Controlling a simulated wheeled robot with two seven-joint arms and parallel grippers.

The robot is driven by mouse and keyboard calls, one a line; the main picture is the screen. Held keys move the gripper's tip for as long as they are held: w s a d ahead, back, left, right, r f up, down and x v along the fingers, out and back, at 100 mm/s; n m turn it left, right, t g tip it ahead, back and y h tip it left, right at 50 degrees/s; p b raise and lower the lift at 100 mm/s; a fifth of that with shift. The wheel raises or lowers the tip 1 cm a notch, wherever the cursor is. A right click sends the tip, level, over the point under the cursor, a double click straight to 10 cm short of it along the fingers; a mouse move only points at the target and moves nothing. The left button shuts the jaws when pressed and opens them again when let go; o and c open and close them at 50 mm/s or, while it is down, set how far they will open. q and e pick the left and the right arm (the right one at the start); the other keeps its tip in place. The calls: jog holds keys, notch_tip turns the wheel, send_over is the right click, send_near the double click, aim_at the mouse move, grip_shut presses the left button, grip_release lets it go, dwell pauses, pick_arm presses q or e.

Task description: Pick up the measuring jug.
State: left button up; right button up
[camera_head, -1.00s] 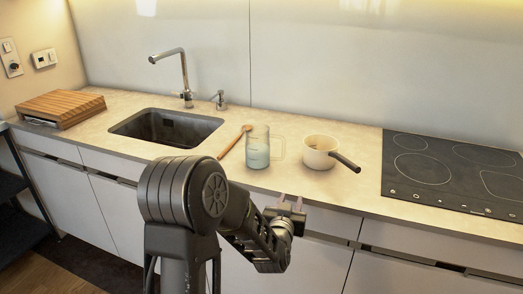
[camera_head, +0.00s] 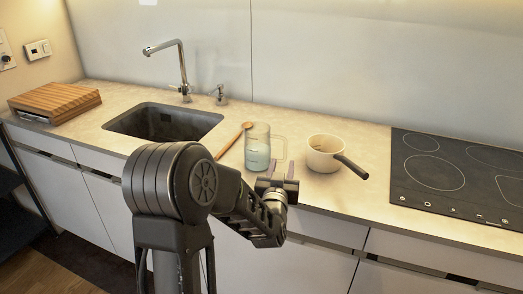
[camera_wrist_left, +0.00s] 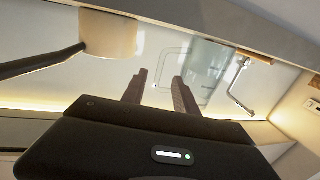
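The measuring jug (camera_head: 257,150) is clear, with pale blue contents low in it. It stands upright on the counter, its handle on the right side. My left gripper (camera_head: 281,168) is open and empty, at the counter's front edge, just in front of and below the jug's handle. In the left wrist view the jug (camera_wrist_left: 207,72) and its handle lie beyond the two spread fingers (camera_wrist_left: 158,88); the handle is roughly in line with the gap between them. No contact shows. My right gripper is not in view.
A white saucepan (camera_head: 324,155) with a dark handle stands close on the right. A wooden spoon (camera_head: 233,140) lies just left of the jug. The sink (camera_head: 163,124), tap (camera_head: 182,70) and cutting board (camera_head: 55,103) are further left, the hob (camera_head: 455,175) at right.

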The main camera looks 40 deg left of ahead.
aim_at(285, 155)
pick_arm(q)
jog(key=shift+x, duration=1.4)
jog(key=shift+f, duration=0.1)
jog(key=shift+w+a+p, duration=0.25)
jog(key=shift+w+p, duration=0.15)
jog(key=shift+p, duration=0.05)
jog(key=x, duration=0.2)
jog(key=p+x, duration=0.1)
jog(key=x, duration=0.1)
jog(key=shift+a+f, duration=0.1)
jog(key=shift+f, duration=0.15)
jog(key=shift+c, duration=0.5)
grip_shut()
